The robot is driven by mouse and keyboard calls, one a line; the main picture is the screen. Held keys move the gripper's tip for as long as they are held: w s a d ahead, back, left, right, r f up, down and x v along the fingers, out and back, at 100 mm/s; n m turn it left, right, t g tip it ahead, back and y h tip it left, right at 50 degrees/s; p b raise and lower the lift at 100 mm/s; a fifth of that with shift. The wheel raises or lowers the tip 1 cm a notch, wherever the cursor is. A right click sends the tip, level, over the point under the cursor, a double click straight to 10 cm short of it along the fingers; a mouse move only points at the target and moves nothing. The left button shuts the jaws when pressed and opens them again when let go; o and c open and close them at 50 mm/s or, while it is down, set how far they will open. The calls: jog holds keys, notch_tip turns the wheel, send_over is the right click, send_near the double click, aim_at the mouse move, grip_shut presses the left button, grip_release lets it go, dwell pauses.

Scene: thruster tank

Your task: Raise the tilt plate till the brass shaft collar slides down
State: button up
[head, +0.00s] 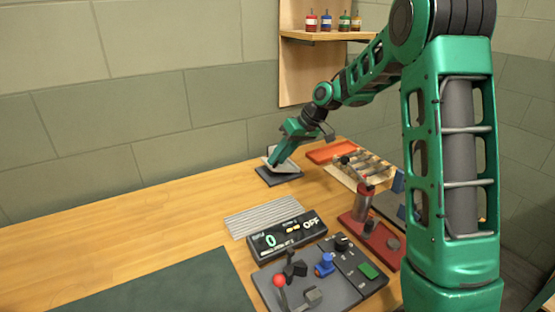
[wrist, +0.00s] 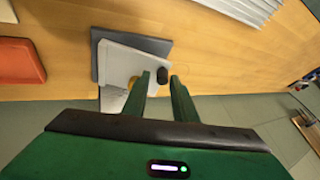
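The light grey tilt plate (wrist: 118,62) sits over a dark grey base (wrist: 156,46) in the wrist view. In the head view the plate (head: 286,169) and base (head: 279,178) are partly hidden by my gripper (head: 274,162). A bit of brass, likely the shaft collar (wrist: 133,81), shows at the plate beside my left finger, mostly hidden. A black knob (wrist: 162,75) lies between the fingertips of my gripper (wrist: 160,82), with the fingers apart and not clearly touching it. I cannot tell how far the plate is tilted.
A red tray (head: 330,152) and a rack of small parts (head: 362,168) stand right of the plate. A ribbed grey mat (head: 263,217), a display box (head: 286,236) and a lever panel (head: 300,290) are nearer. The tabletop (head: 150,225) to the left is clear.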

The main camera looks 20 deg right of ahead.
jog(key=shift+o, duration=0.3)
jog(key=v, duration=1)
jog(key=shift+r, duration=0.3)
jog(key=shift+s+d, duration=0.15)
